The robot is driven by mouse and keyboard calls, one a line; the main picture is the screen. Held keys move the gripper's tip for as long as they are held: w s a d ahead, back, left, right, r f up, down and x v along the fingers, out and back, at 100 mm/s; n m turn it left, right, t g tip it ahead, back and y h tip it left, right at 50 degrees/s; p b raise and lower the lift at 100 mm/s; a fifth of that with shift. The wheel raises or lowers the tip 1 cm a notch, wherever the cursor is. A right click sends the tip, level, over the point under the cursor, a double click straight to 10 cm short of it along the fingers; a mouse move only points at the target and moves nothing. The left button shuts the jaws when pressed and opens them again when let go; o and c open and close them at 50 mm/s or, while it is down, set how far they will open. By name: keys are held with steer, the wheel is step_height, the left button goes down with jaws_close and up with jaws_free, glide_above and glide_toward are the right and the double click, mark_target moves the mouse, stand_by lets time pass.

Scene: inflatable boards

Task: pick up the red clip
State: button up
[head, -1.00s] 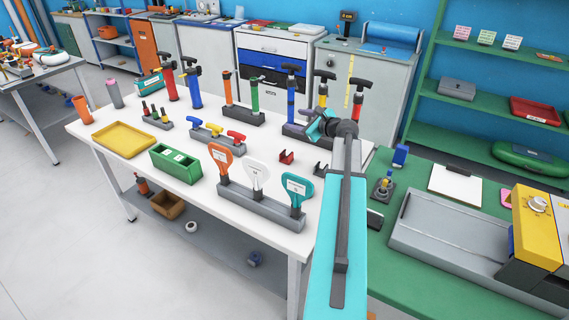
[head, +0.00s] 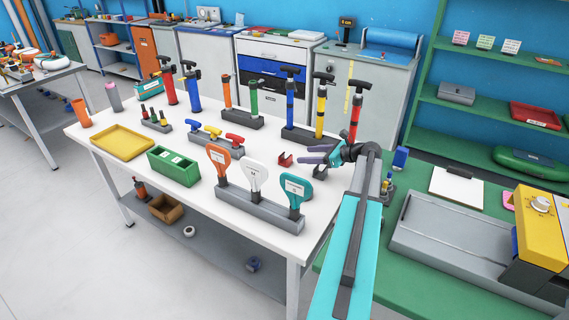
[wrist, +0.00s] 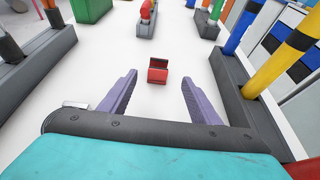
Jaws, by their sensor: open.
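The red clip (head: 285,160) stands on the white table in the head view, left of my gripper (head: 318,154). In the wrist view the red clip (wrist: 157,71) lies on the white surface ahead of and roughly between my open purple fingers (wrist: 160,92). It is apart from both fingers, and nothing is between them.
A grey holder of paddles (head: 260,209) stands in front of the clips. A grey pump rack (head: 302,135) with upright pumps stands behind them. A grey rack with small valves (head: 219,139) is to the left. White table (head: 270,174) around the red clip is bare.

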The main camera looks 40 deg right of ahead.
steer(key=p, duration=0.2)
glide_toward(282, 155)
steer(key=shift+x, duration=2.6)
steer(key=shift+d+f, duration=0.15)
steer(key=shift+f, duration=0.05)
steer(key=shift+w+f+p, duration=0.1)
steer(key=shift+w+p, duration=0.25)
steer(key=shift+w, duration=0.3)
steer(key=shift+a+p+x, duration=0.15)
steer(key=shift+p+x, duration=0.2)
steer(key=shift+x, duration=0.6)
steer(key=shift+a+p+x, duration=0.1)
steer(key=shift+p+x, duration=0.2)
steer(key=shift+x, duration=0.7)
steer(key=shift+s, duration=0.1)
steer(key=c, duration=1.1)
